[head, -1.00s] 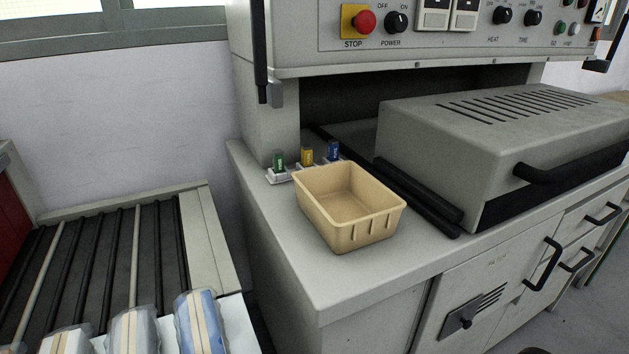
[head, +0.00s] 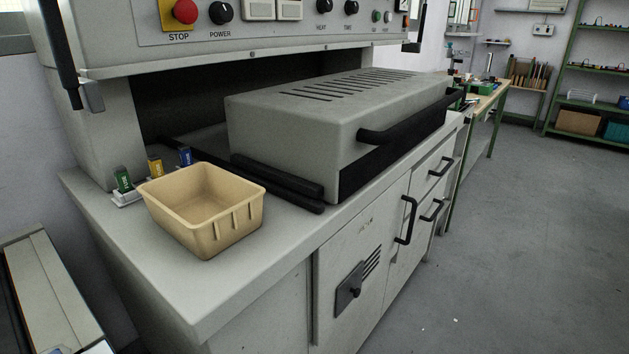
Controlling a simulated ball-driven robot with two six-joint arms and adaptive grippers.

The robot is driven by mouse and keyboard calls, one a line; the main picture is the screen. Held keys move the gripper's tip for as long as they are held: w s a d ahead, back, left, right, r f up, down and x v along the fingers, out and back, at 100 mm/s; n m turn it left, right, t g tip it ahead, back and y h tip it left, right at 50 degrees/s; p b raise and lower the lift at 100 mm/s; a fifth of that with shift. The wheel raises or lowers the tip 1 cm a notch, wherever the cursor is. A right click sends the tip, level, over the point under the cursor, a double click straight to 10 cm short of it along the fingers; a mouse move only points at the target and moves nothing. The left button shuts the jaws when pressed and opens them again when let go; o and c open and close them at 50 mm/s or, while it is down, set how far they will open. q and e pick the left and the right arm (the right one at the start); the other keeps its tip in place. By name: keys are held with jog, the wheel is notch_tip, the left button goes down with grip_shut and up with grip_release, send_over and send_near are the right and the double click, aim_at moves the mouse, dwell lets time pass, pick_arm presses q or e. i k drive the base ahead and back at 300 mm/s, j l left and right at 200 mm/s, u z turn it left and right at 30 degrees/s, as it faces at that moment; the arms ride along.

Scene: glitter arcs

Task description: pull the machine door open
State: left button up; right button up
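The machine (head: 310,25) is a large grey unit with a control panel along its top. On its counter sits a grey slotted box-shaped part (head: 290,115) with a long black bar handle (head: 410,118) across its front. Neither of my grippers shows in the head view.
A beige plastic bin (head: 205,240) stands on the counter's left end, with small green, yellow and blue items (head: 156,168) behind it. A conveyor (head: 45,290) is at lower left. The grey floor (head: 510,240) at right is open. A green shelf (head: 590,85) and a bench stand far back.

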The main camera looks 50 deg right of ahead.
aim_at(372, 236)
jog(key=z, duration=1.8)
